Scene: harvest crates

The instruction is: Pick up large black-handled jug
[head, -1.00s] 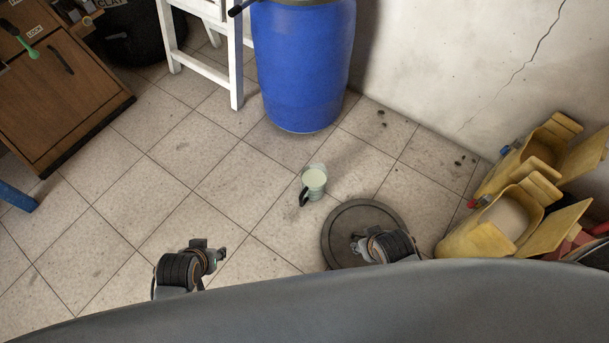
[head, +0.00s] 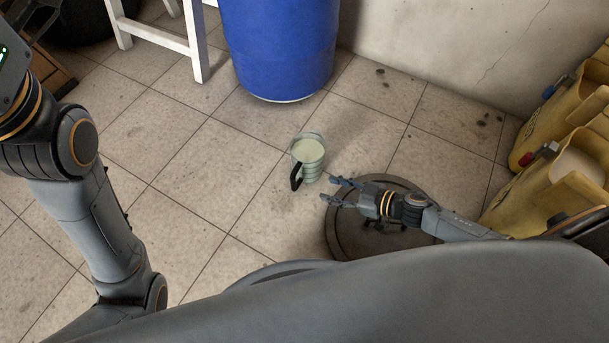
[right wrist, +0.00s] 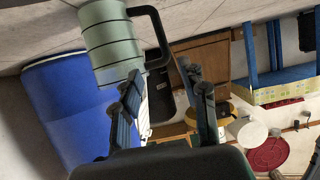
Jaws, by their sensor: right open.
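The pale green ribbed jug (head: 312,165) with a black handle (head: 296,178) stands upright on the tiled floor. My right gripper (head: 336,190) is open and empty, low over the floor just right of the jug, with a small gap between. In the right wrist view the jug (right wrist: 108,42) appears beyond the fingers at the upper left, with its black handle (right wrist: 163,38) just above the gap between the open fingertips (right wrist: 165,82).
A dark round disc (head: 345,243) lies on the floor under my right arm. A blue barrel (head: 278,45) and a white wooden frame (head: 195,55) stand behind. Yellow containers (head: 555,120) stand at the right along the wall. The floor left of the jug is clear.

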